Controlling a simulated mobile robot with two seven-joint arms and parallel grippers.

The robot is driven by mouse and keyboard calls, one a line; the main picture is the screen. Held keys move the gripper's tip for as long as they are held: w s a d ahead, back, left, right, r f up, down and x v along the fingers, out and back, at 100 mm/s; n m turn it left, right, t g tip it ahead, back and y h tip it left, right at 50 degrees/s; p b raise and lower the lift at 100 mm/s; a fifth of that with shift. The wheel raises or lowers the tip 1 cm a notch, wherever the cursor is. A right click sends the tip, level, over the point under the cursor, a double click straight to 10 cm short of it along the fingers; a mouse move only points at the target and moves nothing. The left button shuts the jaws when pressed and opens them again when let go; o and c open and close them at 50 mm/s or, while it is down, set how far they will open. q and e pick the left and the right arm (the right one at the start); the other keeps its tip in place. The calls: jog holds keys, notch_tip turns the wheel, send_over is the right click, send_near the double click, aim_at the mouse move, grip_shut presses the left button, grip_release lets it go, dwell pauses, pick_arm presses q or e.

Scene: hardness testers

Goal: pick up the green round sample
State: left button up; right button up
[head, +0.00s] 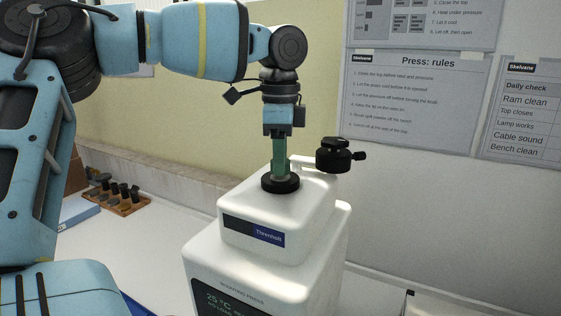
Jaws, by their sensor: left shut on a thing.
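The green round sample (279,158) shows as an upright green cylinder at the top of the white press (237,199). Its lower end is at the black ring (281,183) on the press top; how far it goes into the ring is hidden. My left gripper (278,135) points straight down from above and is shut on the sample's upper part. My right gripper is not in view.
A black knobbed cap (334,154) on a white arm stands open beside the ring, close to my left gripper's right. A wooden rack (118,201) with several dark pieces is at the left. A wall with posters (416,107) is behind. Free bench lies right of the press.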

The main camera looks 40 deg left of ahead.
pick_arm(q)
jog(key=shift+r, duration=0.4)
notch_tip(320, 180, up, 2)
jog(key=s+d+r+b, duration=0.1)
jog(key=s+d, duration=0.9)
jog(key=s, duration=0.2)
jog(key=shift+s+d+r, duration=0.15)
jog(key=shift+d+r, duration=0.05)
